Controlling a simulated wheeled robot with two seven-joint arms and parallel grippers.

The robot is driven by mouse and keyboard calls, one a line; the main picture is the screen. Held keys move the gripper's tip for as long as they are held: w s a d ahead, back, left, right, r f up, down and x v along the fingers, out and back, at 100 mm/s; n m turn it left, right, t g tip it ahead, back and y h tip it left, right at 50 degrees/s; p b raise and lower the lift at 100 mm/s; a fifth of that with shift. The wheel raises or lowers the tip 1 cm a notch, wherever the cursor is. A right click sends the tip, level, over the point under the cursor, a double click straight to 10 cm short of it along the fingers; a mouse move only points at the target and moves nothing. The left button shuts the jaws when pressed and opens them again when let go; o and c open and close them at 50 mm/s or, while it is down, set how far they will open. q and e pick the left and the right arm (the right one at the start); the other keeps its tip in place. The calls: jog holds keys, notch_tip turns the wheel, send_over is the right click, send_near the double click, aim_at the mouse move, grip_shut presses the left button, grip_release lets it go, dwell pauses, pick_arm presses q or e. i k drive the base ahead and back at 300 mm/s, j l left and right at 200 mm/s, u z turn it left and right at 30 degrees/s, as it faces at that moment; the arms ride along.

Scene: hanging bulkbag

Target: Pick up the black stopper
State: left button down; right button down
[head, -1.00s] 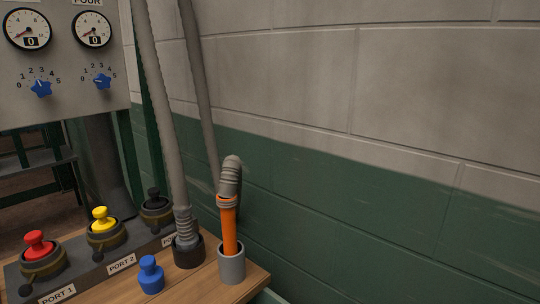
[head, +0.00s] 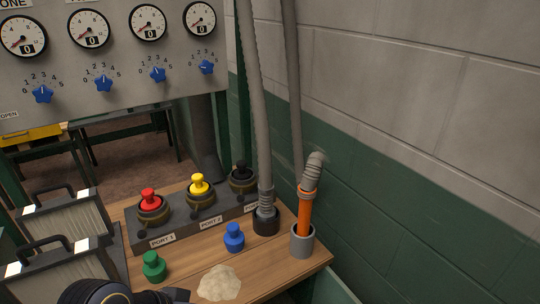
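The black stopper (head: 241,167) sits upright in the third port of the dark port block, at the block's right end in the head view. The red stopper (head: 149,197) and the yellow stopper (head: 198,184) sit in the ports to its left. A dark part of my arm, seemingly the left one, shows at the bottom left edge, with a dark end reaching right (head: 172,295). It is well in front of the block and apart from the black stopper. Its fingers cannot be made out. My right gripper is out of view.
A green stopper (head: 154,267) and a blue stopper (head: 234,237) stand on the wooden table (head: 195,262), near a pale powder pile (head: 219,284). Two grey hoses end in a black holder (head: 265,221) and a grey holder (head: 302,240) on the right. Handled filter-like boxes (head: 62,218) stand left.

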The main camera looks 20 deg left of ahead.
aim_at(241, 174)
jog(key=u, duration=1.45)
jog(key=i+l+u, duration=0.25)
jog(key=i+l, duration=0.1)
jog(key=i, duration=0.05)
